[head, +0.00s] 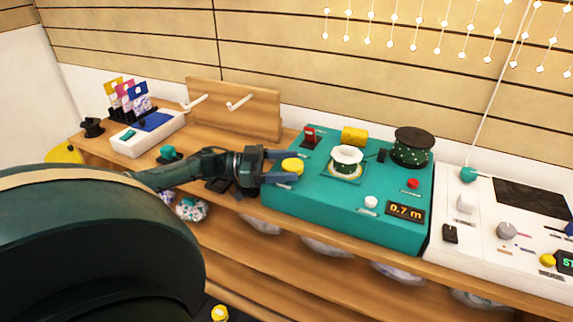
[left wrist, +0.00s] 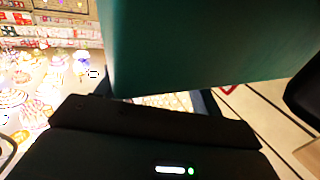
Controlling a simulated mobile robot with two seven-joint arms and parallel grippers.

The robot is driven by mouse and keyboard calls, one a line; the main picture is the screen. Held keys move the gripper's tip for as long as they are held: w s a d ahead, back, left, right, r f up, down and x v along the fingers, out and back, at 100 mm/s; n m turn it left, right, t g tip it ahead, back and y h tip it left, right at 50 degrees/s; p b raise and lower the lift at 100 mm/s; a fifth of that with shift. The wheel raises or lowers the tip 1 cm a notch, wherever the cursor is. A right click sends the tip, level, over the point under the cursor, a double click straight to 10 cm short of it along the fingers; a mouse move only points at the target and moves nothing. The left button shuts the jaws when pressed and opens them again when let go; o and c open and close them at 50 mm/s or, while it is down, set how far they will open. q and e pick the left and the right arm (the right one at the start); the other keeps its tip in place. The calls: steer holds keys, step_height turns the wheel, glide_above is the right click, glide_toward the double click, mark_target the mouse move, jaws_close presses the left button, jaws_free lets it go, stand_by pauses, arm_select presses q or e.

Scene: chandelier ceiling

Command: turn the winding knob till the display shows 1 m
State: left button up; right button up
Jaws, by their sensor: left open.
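The teal winding machine (head: 335,212) stands on the wooden shelf in the head view. Its display (head: 404,211) reads 0.7 m in orange. A yellow round knob (head: 292,165) is at the machine's left end; I take it for the winding knob. My left gripper (head: 283,167) is open, with its fingers on either side of this knob; I cannot tell whether they touch it. A white spool (head: 346,157) with dark green winding sits mid-machine. In the left wrist view a dark teal surface (left wrist: 200,45) fills much of the picture, and the knob cannot be made out. My right gripper is out of view.
A dark green spool (head: 412,148), a yellow roll (head: 354,136), a red button (head: 412,184) and a white knob (head: 371,202) are on the machine. A white console (head: 490,255) stands close on the right. A wooden board with pegs (head: 235,108) stands behind my gripper.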

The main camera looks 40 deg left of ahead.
arm_select(q)
steer(key=p+v, duration=0.1)
steer(key=v, duration=1.2)
steer(key=shift+p, duration=0.35)
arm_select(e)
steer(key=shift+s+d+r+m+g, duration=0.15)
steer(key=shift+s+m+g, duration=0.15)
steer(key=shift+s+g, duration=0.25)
arm_select(q)
steer(key=shift+d, duration=0.15)
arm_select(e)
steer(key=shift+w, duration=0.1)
